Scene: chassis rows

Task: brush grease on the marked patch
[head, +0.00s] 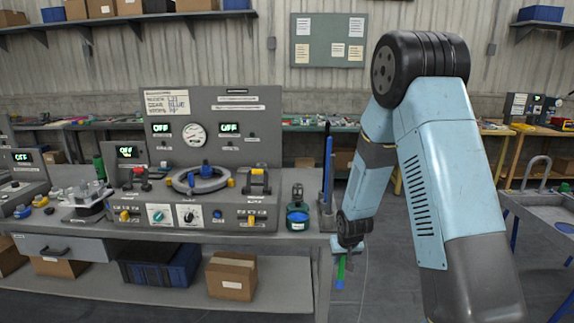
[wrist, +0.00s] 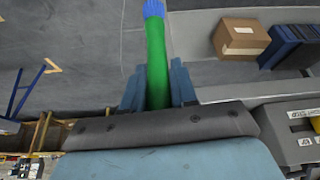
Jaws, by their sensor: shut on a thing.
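My gripper (head: 340,250) hangs low beside the right end of the bench, pointing down. It is shut on a brush (head: 341,267) with a green handle and a blue tip. In the wrist view the brush (wrist: 156,60) sits between the two blue fingers (wrist: 157,88), its blue end away from the gripper and touching nothing I can see. I cannot make out a marked patch.
A blue upright post (head: 328,170) stands at the bench's right end, close to my arm. A carton (head: 231,276) and a dark blue crate (head: 158,265) lie on the lower shelf. A sink table (head: 545,205) stands at the right. The floor between is clear.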

